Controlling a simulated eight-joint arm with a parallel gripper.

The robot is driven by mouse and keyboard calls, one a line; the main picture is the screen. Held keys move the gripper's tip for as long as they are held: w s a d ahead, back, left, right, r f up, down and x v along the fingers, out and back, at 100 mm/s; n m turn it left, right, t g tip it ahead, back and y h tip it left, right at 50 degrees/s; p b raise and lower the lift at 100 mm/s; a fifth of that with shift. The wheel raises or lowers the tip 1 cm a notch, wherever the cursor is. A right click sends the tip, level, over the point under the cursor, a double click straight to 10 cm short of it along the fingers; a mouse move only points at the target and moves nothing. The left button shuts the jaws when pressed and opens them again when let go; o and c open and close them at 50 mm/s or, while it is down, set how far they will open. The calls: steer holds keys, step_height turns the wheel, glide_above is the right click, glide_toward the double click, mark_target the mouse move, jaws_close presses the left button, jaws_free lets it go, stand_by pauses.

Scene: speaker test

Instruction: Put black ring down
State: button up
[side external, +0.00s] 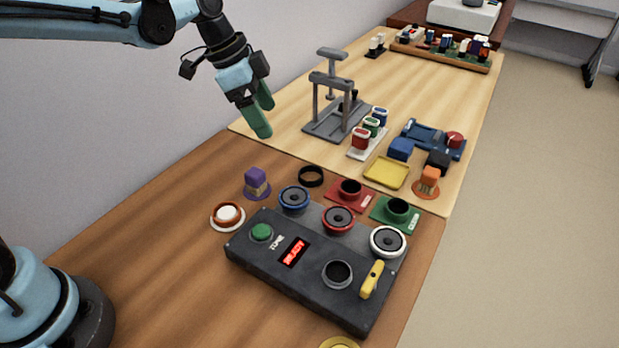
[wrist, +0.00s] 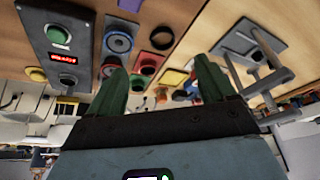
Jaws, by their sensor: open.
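The black ring (side external: 311,176) lies flat on the brown wooden table (side external: 170,235), behind the blue-rimmed speaker (side external: 294,198) and left of the red pad (side external: 349,193). Nothing holds it. My gripper (side external: 262,112) is high above the table, up and left of the ring, with its green fingers apart and nothing between them.
A dark console (side external: 315,275) with a lit READY display stands in front of the ring. A purple block (side external: 257,182) is to the left. A green pad (side external: 396,213) and yellow tray (side external: 386,172) are to the right. A grey press frame (side external: 335,105) stands behind.

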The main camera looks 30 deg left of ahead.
steer(key=s+a+n+t+y, duration=0.1)
steer(key=s+a+n+t, duration=0.1)
steer(key=s+n, duration=0.3)
steer(key=s+a+n+t+y, duration=0.2)
steer(key=s+a+n, duration=0.2)
steer(key=s, duration=0.6)
steer(key=shift+f+n+t, duration=0.3)
steer(key=shift+f+n, duration=0.1)
steer(key=shift+n, duration=0.7)
